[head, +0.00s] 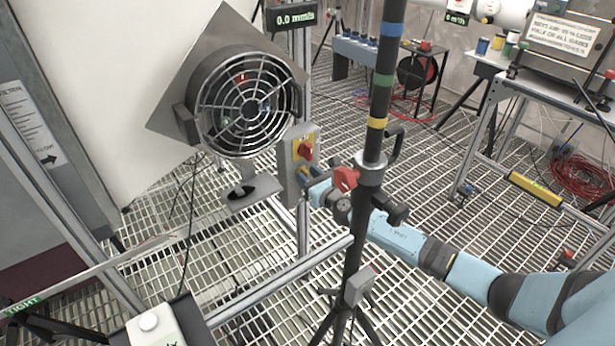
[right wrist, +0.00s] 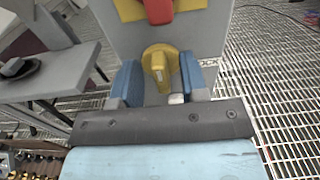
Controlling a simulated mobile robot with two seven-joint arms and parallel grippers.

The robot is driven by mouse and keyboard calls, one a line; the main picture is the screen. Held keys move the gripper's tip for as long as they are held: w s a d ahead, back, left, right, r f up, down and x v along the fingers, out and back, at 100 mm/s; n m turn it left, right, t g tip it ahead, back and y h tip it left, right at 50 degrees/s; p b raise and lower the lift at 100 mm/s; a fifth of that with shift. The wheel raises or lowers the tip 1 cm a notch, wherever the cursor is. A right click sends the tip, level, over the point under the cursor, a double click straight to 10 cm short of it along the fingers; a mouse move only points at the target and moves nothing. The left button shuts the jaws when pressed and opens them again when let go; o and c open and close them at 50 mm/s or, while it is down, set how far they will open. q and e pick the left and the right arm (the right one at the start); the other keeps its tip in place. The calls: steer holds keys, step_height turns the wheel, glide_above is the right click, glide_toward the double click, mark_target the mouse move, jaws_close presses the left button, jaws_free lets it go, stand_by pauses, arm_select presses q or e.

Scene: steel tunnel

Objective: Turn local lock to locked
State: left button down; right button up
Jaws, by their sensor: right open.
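A grey switch box (head: 291,172) is mounted on the frame post beside the fan. It carries a red rotary knob (head: 306,149) on a yellow plate; the red knob also shows at the top of the right wrist view (right wrist: 158,10). Below it is a yellow lock knob (right wrist: 159,66) with a raised grip standing roughly upright. My right gripper (right wrist: 163,82) is open, its blue fingers on either side of the yellow knob, with visible gaps. In the head view the right gripper (head: 311,181) reaches the box's lower part and largely hides the yellow knob. My left gripper is not seen.
A black pole (head: 383,80) with coloured bands and a red clamp (head: 345,178) stands in front of my right forearm, close to it. A round caged fan (head: 247,103) is left of the box, above a grey bracket plate (head: 252,192). Grating floor lies around.

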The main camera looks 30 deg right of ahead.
steer(key=shift+w, duration=0.35)
jaws_close()
